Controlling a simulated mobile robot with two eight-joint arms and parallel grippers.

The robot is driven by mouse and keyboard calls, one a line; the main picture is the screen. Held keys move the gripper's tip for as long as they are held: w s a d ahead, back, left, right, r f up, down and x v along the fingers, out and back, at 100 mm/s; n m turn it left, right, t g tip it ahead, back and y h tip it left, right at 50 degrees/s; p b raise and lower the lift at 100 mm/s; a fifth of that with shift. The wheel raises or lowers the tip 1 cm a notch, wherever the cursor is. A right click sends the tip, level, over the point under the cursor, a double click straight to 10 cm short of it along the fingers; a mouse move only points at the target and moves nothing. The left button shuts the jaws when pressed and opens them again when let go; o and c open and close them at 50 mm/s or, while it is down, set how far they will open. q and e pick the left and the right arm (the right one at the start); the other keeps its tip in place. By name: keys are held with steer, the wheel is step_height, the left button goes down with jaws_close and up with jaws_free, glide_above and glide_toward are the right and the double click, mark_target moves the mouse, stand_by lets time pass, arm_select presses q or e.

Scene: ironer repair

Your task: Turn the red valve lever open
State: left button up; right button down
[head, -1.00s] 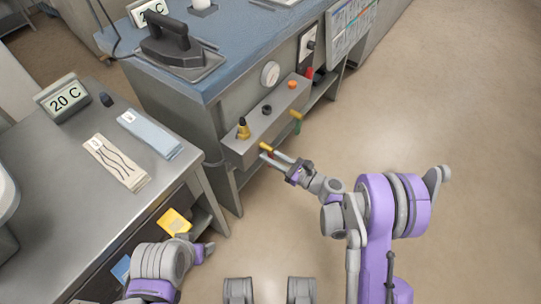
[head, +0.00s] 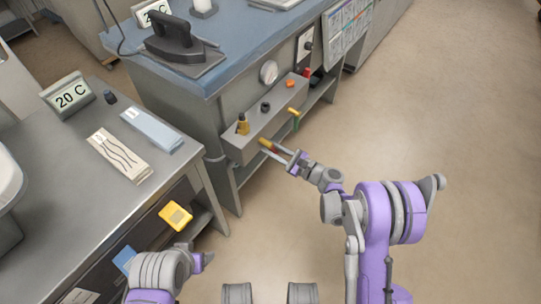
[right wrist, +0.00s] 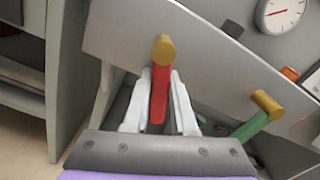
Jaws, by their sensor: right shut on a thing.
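The red valve lever (right wrist: 158,98) has a gold hub (right wrist: 163,48) on the grey panel's front. In the right wrist view its handle points from the hub toward my gripper. My right gripper (right wrist: 159,90) has one pale finger on each side of the red handle and is shut on it. In the head view the gripper (head: 271,149) is at the lower front of the grey box, and the red lever (head: 275,150) is small and partly covered by the fingers. My left gripper (head: 203,260) is at the lower left, away from the valve; its fingers cannot be made out.
A green lever (right wrist: 250,124) with a gold hub is to the right of the red one. A gauge (head: 269,72), knobs and a brass fitting (head: 243,124) are on or above the grey box (head: 262,124). A grey table (head: 75,185) stands left. The floor right is clear.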

mark_target(267, 134)
steer(key=n, duration=0.2)
steer(key=shift+w+d+r+n, duration=0.2)
steer(key=shift+w+d+n, duration=0.05)
steer(key=shift+w+n, duration=0.15)
steer(key=n, duration=0.2)
steer(key=shift+w+d+r+n, duration=0.2)
steer(key=shift+r+n, duration=0.15)
steer(key=shift+n, duration=0.05)
steer(key=n, duration=0.2)
steer(key=r+n, duration=0.1)
steer(key=shift+w+d, duration=0.2)
steer(key=shift+w, duration=0.05)
steer(key=shift+w+r+n+p, duration=0.1)
steer(key=shift+r+n+p, duration=0.1)
steer(key=shift+n, duration=0.55)
steer(key=shift+r+n+p, duration=0.15)
steer(key=shift+r+n, duration=0.05)
steer(key=shift+n, duration=0.55)
steer(key=c, duration=0.7)
jaws_free()
steer(key=p+v, duration=0.1)
steer(key=v, duration=1)
